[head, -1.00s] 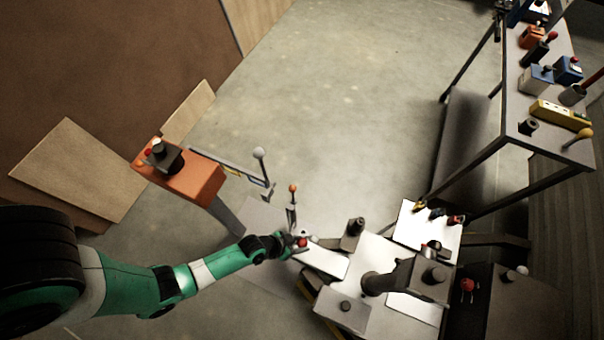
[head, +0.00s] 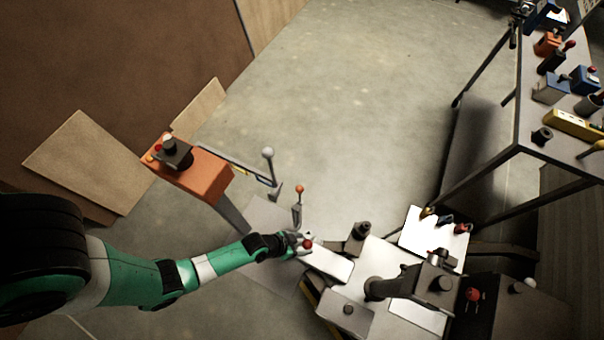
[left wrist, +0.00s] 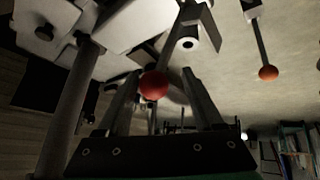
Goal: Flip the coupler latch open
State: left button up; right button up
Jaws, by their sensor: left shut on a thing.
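In the left wrist view the red knob (left wrist: 154,86) shows large between the two fingers of the left gripper (left wrist: 160,90). Its grey shaft runs up from it towards a dark bracket. The exact contact at the fingers is hard to see. My right gripper is not in view.
Another lever with an orange ball (head: 299,189) stands just behind the gripper. A dark post (head: 358,236) stands close by on the right. The middle floor is clear; a workbench (head: 520,140) is at the right.

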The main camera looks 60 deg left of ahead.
pick_arm(q)
jog(key=shift+r, duration=0.1)
jog(key=shift+r, duration=0.25)
jog(key=p+v, duration=0.5)
jog(key=v, duration=0.6)
jog(key=shift+s, duration=0.25)
jog(key=shift+w, duration=0.1)
